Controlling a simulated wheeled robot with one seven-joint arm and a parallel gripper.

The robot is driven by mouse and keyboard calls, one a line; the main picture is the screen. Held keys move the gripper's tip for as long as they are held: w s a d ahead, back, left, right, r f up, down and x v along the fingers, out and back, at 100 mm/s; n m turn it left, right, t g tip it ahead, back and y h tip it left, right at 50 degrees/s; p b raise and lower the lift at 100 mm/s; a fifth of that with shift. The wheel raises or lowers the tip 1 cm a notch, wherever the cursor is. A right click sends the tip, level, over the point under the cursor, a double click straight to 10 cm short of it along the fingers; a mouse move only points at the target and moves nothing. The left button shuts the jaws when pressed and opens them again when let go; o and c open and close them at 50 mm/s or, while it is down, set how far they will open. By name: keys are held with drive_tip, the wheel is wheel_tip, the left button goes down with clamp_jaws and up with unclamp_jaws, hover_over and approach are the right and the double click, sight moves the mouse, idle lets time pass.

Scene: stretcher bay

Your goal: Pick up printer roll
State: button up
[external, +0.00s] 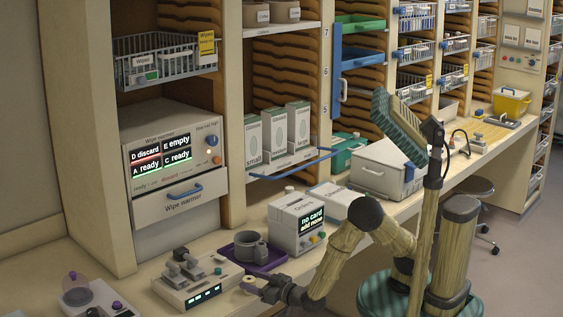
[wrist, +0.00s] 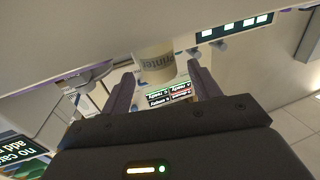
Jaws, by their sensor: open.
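The printer roll (wrist: 155,63) is a small cream cylinder with upside-down dark lettering in the wrist view. It stands on the counter and is partly seen in the external view as a small pale roll (external: 249,280). My gripper (wrist: 163,76) is open, its two dark fingers one on each side of the roll in the picture. In the external view my gripper (external: 258,288) is low at the counter, right beside the roll. I cannot tell whether the fingers touch it.
A device with levers and lit displays (external: 197,278) stands just left of the roll. A purple tray (external: 275,263) holding a grey mug (external: 250,246) is behind it. A white "no card" box (external: 297,221) stands further right. The wipe warmer (external: 175,160) is behind.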

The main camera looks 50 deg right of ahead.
sight(249, 278)
drive_tip(key=shift+x, duration=1.2)
drive_tip(key=c, duration=1.1)
drive_tip(key=shift+o, duration=0.2)
drive_tip(key=shift+r, duration=0.1)
wheel_tip(249, 278, up, 10)
drive_tip(key=shift+f+p, duration=0.1)
drive_tip(key=shift+p, duration=0.5)
